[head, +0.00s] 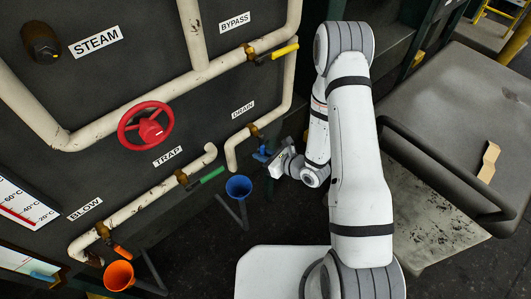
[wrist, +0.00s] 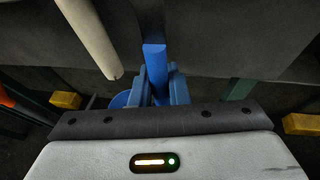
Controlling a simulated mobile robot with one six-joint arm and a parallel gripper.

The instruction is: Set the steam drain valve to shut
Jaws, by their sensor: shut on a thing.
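The DRAIN label (head: 243,109) sits on the dark panel above a cream pipe with a brass valve body (head: 254,130). The drain valve's blue lever (wrist: 155,70) lies between my fingers in the wrist view. In the head view the lever is mostly hidden by my gripper (head: 267,154), just below the brass body. In the wrist view my gripper (wrist: 158,92) has its blue fingers closed on both sides of the lever. The head view does not clearly show the lever's angle to its pipe.
A green lever (head: 211,174) on the TRAP pipe and a blue funnel (head: 238,187) are close by at left. A red handwheel (head: 146,126), a yellow BYPASS lever (head: 285,51) and an orange funnel (head: 118,275) are farther off. A grey cart (head: 455,100) stands at right.

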